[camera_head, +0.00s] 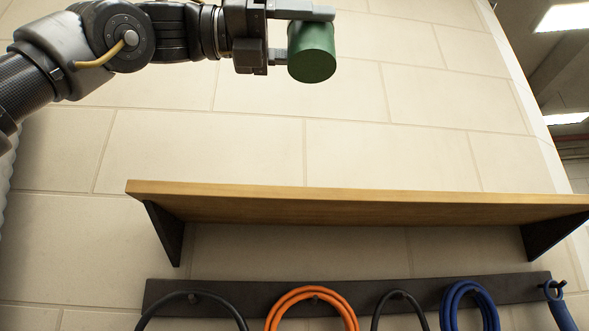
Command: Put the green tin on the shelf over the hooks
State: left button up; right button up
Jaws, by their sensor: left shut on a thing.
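The green tin (312,54) is a short dark green cylinder near the top of the head view. My left gripper (302,36) is shut on it, with one finger above and one finger beside its left part. The tin is in the air, higher in the picture than the wooden shelf (350,205) and apart from it. The shelf is seen from below, so its top surface is hidden. Dark hooks on a rail (240,293) are under the shelf. My right gripper is not in view.
Black brackets (166,232) hold the shelf at both ends. Coiled cables hang from the rail: an orange one (310,292), a blue one (470,288) and black ones. The tiled wall (220,150) between tin and shelf is clear.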

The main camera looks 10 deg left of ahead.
pick_arm(q)
jog(key=w+a+f, duration=0.4)
jog(key=w, duration=0.1)
jog(key=w+a+f+p, duration=0.1)
jog(key=w+a+f, duration=0.4)
jog(key=shift+w+a+f, duration=0.15)
jog(key=shift+f, duration=0.1)
jog(key=shift+w+a+f+p, duration=0.2)
jog(key=shift+f+p, duration=0.05)
jog(key=shift+p, duration=0.05)
jog(key=shift+s+a+f+p, duration=0.15)
jog(key=shift+f+p, duration=0.5)
jog(key=shift+f, duration=0.9)
jog(key=shift+d, duration=0.2)
